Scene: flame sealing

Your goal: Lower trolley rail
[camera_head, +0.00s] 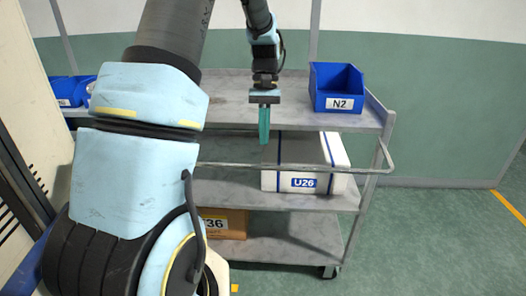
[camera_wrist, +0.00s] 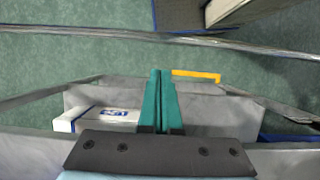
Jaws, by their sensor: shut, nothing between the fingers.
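The trolley (camera_head: 225,95) is grey with several shelves. Its rail (camera_head: 238,166) is a thin grey bar running level across the front, with a side arm rising to the top shelf at the right. The rail also crosses the upper part of the wrist view (camera_wrist: 90,34). My gripper (camera_head: 264,141) points down with its green fingers closed and empty, at the top shelf's front edge and above the rail in the head view. In the wrist view the closed fingers (camera_wrist: 159,72) end short of the rail, apart from it. My arm hides the rail's left end.
A blue bin marked N2 (camera_head: 337,89) stands on the top shelf. A white box marked U26 (camera_head: 304,183) is on the middle shelf, a cardboard box (camera_head: 232,224) on the bottom. Blue bins (camera_head: 67,91) sit at the left. Floor is clear at right.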

